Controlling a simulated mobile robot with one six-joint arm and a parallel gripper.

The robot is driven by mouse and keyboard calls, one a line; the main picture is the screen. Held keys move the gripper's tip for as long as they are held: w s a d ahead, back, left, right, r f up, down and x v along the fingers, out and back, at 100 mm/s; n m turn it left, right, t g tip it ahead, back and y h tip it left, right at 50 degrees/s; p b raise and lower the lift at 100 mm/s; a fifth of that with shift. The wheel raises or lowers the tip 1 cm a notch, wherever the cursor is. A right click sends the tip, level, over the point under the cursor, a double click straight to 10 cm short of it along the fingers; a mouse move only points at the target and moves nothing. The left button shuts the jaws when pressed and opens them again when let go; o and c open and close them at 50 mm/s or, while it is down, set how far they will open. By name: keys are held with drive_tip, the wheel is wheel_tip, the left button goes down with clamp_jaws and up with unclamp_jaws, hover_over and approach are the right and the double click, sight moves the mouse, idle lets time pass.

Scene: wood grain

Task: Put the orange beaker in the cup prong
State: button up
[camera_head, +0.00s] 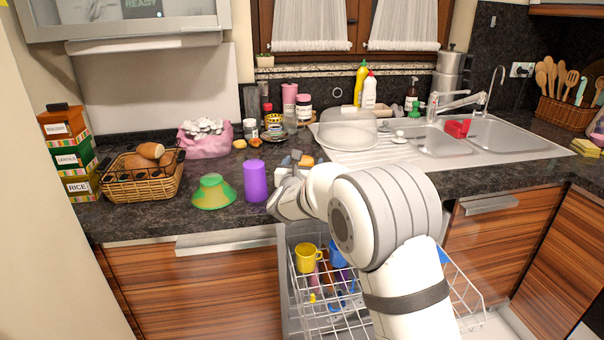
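Below the counter, a pulled-out white wire dishwasher rack (301,288) holds a yellow mug (308,257) and a blue item (337,255). My arm covers the rack's middle, and no single cup prong can be picked out.
A green upturned bowl (213,192) stands left of the purple beaker, with a wicker basket (140,182) and stacked boxes (70,150) further left. A clear dome (348,130) and the sink (440,142) are at the right. The front-left counter edge is clear.

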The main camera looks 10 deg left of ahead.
drive_tip(key=c, duration=0.9)
drive_tip(key=shift+r, duration=0.1)
drive_tip(key=shift+c, duration=0.2)
